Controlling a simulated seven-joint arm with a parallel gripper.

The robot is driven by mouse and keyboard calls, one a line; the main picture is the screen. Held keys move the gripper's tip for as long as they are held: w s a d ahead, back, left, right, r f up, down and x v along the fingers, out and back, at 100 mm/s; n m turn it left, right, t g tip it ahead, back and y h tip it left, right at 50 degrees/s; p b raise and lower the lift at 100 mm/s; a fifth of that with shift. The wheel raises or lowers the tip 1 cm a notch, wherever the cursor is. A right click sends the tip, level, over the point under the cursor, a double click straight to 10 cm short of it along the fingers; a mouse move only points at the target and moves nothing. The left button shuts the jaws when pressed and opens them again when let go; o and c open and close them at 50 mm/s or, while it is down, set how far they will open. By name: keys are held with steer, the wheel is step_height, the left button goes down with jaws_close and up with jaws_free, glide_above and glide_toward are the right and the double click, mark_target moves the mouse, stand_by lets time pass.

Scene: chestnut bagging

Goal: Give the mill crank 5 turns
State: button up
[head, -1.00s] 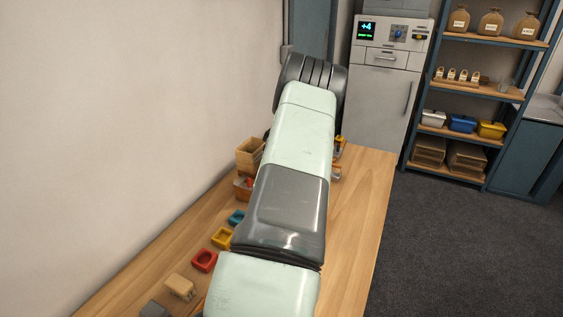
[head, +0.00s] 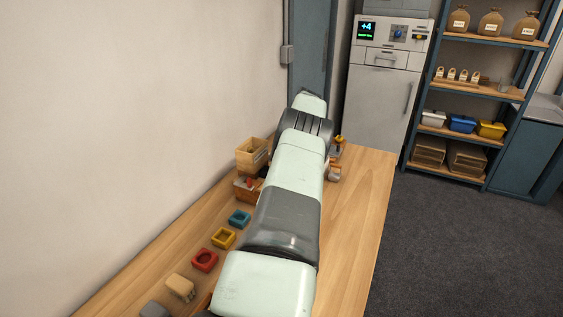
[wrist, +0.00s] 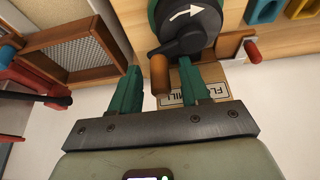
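In the wrist view, the mill crank (wrist: 183,40) is a dark arm on a round green-rimmed hub with a white curved arrow. Its brown wooden handle (wrist: 160,76) points toward my gripper (wrist: 158,72). The two green fingers are apart, one on each side of the handle, with a visible gap to its left and right. I cannot tell how deep the handle lies between them. A partly covered label reading "MILL" (wrist: 190,97) is behind the right finger. In the head view my own arm hides my gripper, and I cannot make out the crank.
A wood-framed mesh sieve (wrist: 80,52) is at upper left in the wrist view. A red-handled part (wrist: 253,50) is right of the crank. In the head view, red (head: 205,260), yellow (head: 223,238) and blue (head: 239,218) trays line the bench's left side. The bench's right side is clear.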

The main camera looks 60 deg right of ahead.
steer(key=shift+r, duration=3.75)
steer(key=shift+c, duration=0.2)
jaws_close()
